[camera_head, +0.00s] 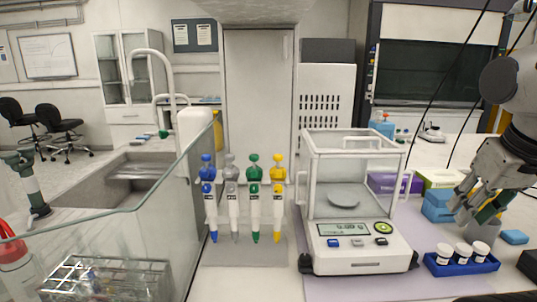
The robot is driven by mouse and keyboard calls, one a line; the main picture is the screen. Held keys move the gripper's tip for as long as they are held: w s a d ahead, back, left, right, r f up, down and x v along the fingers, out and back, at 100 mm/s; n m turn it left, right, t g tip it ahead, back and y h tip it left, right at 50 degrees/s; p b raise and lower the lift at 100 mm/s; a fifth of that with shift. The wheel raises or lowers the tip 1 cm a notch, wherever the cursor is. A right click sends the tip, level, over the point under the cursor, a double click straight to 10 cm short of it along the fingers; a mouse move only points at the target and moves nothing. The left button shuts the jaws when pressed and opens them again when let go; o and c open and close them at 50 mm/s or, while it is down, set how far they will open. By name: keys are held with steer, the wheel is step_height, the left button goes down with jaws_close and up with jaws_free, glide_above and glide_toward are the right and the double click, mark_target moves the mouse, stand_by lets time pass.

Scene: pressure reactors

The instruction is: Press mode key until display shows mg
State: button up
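The balance (372,252) stands right of the middle, with a clear box-shaped draft shield around a round pan (343,198). Its lit display (343,229) shows digits that look like zeros with a "g" unit; the print is small. Below it are a blue key (333,243), a pale key (358,242) and a dark key (381,241); their labels are unreadable, so I cannot tell which is mode. A round green button (383,228) sits right of the display. My gripper (478,212) points down, right of and apart from the balance. Its finger opening is unclear.
A blue rack (462,265) with white-capped jars sits right of the balance. Blue boxes (437,206) stand near my gripper. A pipette stand (243,250) with several colored pipettes is at left, beside a glass panel (110,235). The space before the balance is clear.

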jaws_close()
stand_by(1.0)
